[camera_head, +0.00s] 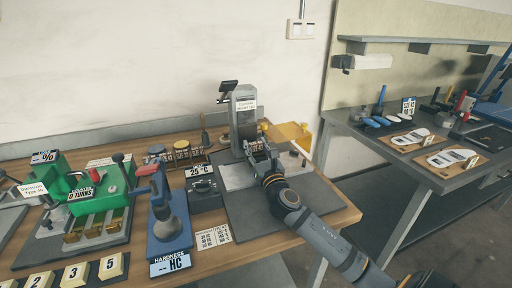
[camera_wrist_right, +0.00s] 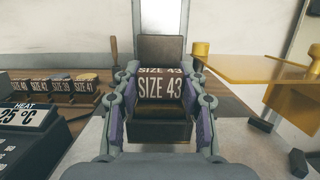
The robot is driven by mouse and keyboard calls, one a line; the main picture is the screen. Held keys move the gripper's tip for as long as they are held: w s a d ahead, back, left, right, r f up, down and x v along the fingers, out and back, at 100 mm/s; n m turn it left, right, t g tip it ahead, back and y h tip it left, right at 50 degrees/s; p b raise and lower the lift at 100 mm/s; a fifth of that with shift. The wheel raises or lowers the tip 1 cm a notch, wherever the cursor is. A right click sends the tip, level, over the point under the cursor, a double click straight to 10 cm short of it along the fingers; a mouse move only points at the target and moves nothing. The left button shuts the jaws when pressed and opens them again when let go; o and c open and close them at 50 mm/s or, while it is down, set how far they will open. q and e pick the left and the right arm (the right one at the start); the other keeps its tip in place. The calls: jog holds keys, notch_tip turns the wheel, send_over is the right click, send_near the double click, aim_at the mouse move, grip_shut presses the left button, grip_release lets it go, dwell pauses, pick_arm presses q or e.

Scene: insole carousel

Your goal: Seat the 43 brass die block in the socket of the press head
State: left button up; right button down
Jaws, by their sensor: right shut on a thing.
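The 43 die block (camera_wrist_right: 160,88) is between the fingers of my right gripper (camera_wrist_right: 160,112) in the right wrist view. Its dark faces read "SIZE 43", with a brownish strip below. My right gripper (camera_head: 260,150) is shut on it in front of the press (camera_head: 243,112), a grey upright with a white label and a dark lever on top. In the wrist view a dark brown block-like part (camera_wrist_right: 160,47) stands right behind the die block, below the grey column. The socket is hidden, and I cannot tell whether the block touches it. My left gripper is not in view.
A rack of other size blocks (camera_wrist_right: 55,87) stands left of the press. A yellow table-like piece (camera_head: 290,131) stands close on its right. A heat box (camera_head: 203,194) and a blue hardness tester (camera_head: 168,222) are on the left. Small dark pieces (camera_wrist_right: 261,124) lie at the right.

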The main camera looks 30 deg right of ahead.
aim_at(258, 154)
jog(key=shift+f+b, duration=0.4)
jog(key=shift+f, duration=0.25)
jog(key=c, duration=0.7)
grip_release()
jog(key=shift+s, duration=0.1)
jog(key=v, duration=0.7)
jog(key=shift+s, duration=0.2)
